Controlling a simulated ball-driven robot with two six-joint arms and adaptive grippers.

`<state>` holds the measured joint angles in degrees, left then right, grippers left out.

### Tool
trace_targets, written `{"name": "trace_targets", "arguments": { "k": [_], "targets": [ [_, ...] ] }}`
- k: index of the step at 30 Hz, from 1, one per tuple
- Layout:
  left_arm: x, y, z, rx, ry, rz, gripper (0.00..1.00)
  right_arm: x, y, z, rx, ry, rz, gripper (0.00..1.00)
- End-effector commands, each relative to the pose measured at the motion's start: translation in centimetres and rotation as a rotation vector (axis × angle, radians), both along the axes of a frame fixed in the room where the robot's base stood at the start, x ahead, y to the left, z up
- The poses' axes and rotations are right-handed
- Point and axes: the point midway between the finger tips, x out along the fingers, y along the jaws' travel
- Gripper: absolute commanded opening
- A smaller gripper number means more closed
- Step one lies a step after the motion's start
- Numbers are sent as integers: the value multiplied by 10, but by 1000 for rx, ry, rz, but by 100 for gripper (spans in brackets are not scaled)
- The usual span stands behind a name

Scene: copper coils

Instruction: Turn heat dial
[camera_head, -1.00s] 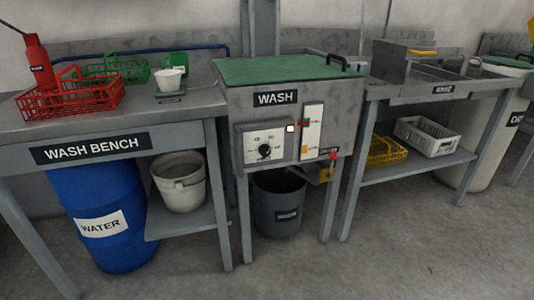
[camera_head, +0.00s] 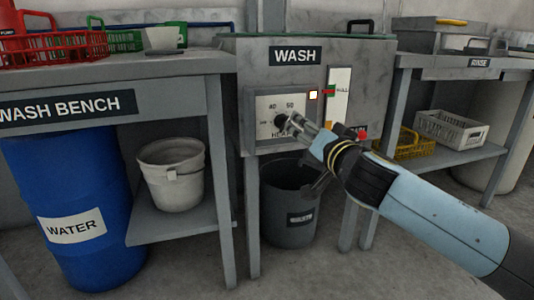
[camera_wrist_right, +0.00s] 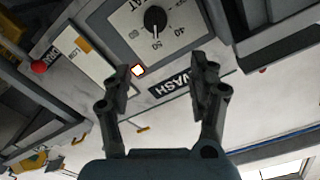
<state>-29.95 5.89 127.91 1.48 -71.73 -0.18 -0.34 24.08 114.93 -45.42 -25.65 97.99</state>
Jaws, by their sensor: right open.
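The black heat dial (camera_head: 281,121) sits on a pale scale plate on the front of the wash unit (camera_head: 352,85). In the right wrist view the dial (camera_wrist_right: 155,19) has a white pointer line and shows beyond the fingers, near the top. My right gripper (camera_head: 296,122) reaches in from the right, its fingertips close to the dial and partly over the plate in the head view. In the right wrist view its two fingers (camera_wrist_right: 160,88) are apart with nothing between them. I cannot tell whether a fingertip touches the dial. My left gripper is not in view.
A small lit indicator (camera_head: 313,95) and a level gauge (camera_head: 339,92) are right of the dial plate. A red knob (camera_head: 363,134) sticks out lower right. A grey bin (camera_head: 288,205) stands below. The wash bench (camera_head: 170,75) is at left, the rinse table (camera_head: 455,62) at right.

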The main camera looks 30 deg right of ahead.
Motion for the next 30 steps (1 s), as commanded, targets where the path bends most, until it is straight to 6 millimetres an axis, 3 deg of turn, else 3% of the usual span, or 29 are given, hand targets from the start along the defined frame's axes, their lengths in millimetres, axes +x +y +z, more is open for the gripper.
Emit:
{"name": "trace_targets", "arguments": {
  "k": [1,5,11,21,30],
  "targets": [
    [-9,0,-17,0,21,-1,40,3,-1,-15,-8,3,4,60],
    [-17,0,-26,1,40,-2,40,9,-3,-17,-16,-4,6,60],
    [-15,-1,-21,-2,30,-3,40,32,-8,-13,-14,-9,5,60],
    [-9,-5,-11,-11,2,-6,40,95,-24,-14,-13,-6,4,60],
    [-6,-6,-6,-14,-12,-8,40,113,-28,-14,-14,-5,6,60]
  ]
}}
